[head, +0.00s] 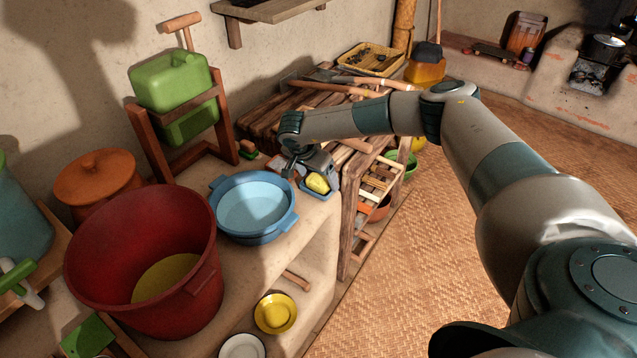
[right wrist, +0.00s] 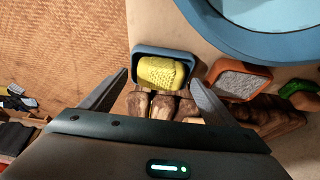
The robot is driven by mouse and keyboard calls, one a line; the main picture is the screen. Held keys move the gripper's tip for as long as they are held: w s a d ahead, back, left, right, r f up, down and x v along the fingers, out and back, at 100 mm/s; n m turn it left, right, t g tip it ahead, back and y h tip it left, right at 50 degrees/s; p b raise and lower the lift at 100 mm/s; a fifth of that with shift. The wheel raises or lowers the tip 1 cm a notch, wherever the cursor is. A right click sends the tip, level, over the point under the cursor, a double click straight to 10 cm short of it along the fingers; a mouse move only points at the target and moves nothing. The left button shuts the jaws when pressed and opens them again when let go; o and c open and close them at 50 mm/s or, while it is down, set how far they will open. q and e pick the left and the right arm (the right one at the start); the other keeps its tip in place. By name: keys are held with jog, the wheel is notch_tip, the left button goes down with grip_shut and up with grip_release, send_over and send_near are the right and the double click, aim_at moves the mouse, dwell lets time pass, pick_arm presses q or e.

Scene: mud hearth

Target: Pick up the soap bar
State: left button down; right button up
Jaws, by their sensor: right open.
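The soap bar (head: 318,184) is yellow and lies in a small blue dish (head: 321,196) on the counter, right of the blue basin. In the right wrist view the soap bar (right wrist: 160,72) sits inside the blue dish (right wrist: 139,48), centred ahead of the jaws. My right gripper (head: 306,172) is above the counter beside the dish. In the right wrist view its fingers (right wrist: 157,82) are spread wide on either side of the soap, with nothing between them gripped. I cannot tell whether the fingertips touch the dish. My left gripper is not in view.
A blue basin (head: 255,205) stands close left of the dish, and a red bucket (head: 145,255) stands further left. An orange dish with a grey block (right wrist: 239,80) is beside the soap dish. A wooden rack (head: 375,190) adjoins the counter. The woven floor (head: 430,250) is clear.

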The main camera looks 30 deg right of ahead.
aim_at(317, 180)
jog(key=c, duration=1.2)
jog(key=shift+r, duration=0.15)
